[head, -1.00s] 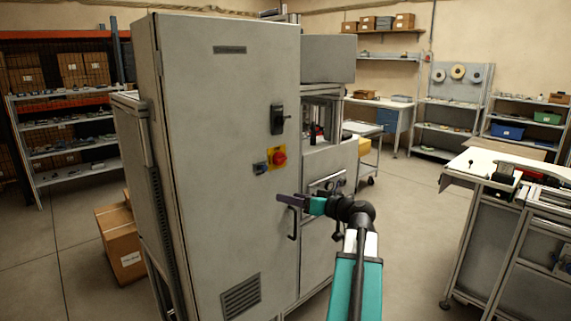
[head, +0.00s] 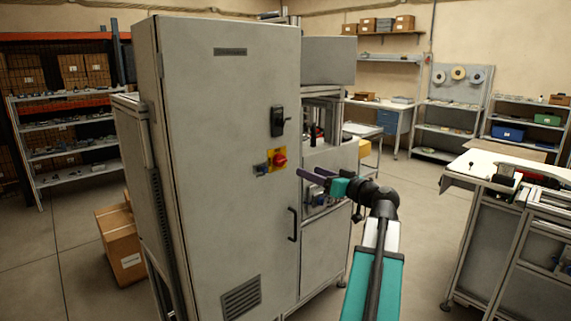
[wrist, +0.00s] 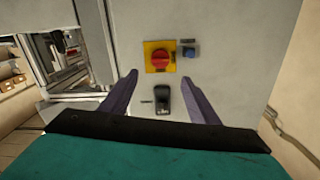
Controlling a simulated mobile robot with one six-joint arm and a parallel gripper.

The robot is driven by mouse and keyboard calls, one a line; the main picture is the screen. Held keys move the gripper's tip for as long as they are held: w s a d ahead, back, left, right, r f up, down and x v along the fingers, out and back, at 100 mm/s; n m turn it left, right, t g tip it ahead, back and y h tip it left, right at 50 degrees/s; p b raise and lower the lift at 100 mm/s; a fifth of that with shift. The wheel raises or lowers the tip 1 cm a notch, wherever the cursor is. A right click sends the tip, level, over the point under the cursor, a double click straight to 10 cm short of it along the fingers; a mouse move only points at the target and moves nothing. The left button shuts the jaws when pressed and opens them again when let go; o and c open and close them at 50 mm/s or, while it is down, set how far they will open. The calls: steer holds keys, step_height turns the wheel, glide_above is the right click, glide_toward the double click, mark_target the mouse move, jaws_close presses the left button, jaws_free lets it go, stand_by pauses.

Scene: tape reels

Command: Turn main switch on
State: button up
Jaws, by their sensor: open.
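The main switch is a red rotary knob (head: 280,160) on a yellow plate (head: 270,166) on the door of the grey cabinet (head: 215,110). In the wrist view the red knob (wrist: 160,60) and yellow plate (wrist: 149,68) lie ahead, between the lines of the two fingers and beyond their tips. My gripper (head: 309,175) is open and empty, to the right of and slightly below the knob in the head view. In the wrist view my gripper (wrist: 158,82) shows both purple fingers apart. No contact with the switch shows.
A black door latch (head: 277,120) sits above the switch, and a small blue item (head: 260,169) beside it. A black handle (head: 292,224) projects from the door below. A worktable (head: 500,165) stands at right. The floor between is clear.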

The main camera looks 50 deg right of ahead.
mark_target(283, 161)
steer(key=w+p, duration=0.1)
steer(key=w, duration=0.3)
steer(key=w+p, duration=0.1)
steer(key=w, duration=0.3)
steer(key=w+d+p, duration=0.1)
steer(key=w, duration=0.3)
steer(key=shift+w, duration=0.4)
steer(key=shift+c, duration=0.3)
